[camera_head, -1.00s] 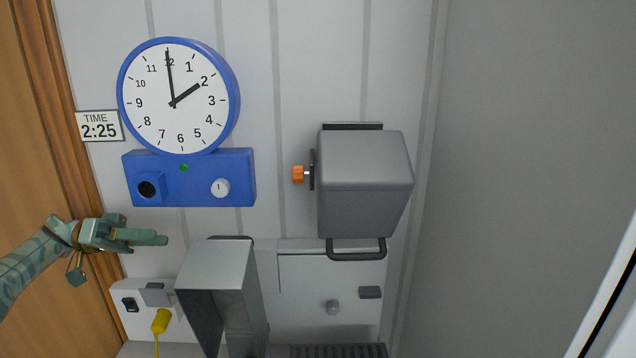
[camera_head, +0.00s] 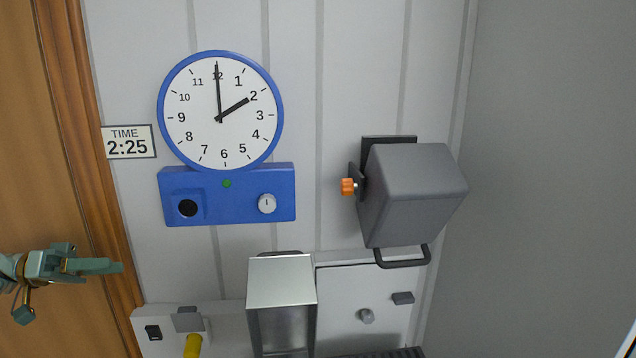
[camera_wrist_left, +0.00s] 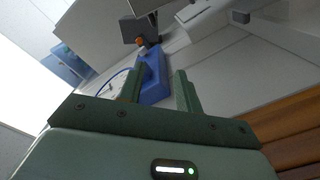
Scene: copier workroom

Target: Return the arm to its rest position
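My left gripper (camera_head: 112,267) is at the left edge of the head view, in front of the wooden door. In the left wrist view its two fingers (camera_wrist_left: 160,72) stand apart with nothing between them, so it is open and empty. It is left of and below the blue clock (camera_head: 221,112) and its blue control box (camera_head: 240,208), touching neither. The clock hands show two o'clock. A sign (camera_head: 128,142) beside it reads 2:25. My right gripper is not in view.
A grey box (camera_head: 415,190) with an orange knob (camera_head: 347,187) juts from the wall at the right. Below are an open-fronted metal housing (camera_head: 281,280), a yellow plug (camera_head: 192,346) and a switch (camera_head: 153,332). The wooden door (camera_head: 40,150) is behind the gripper.

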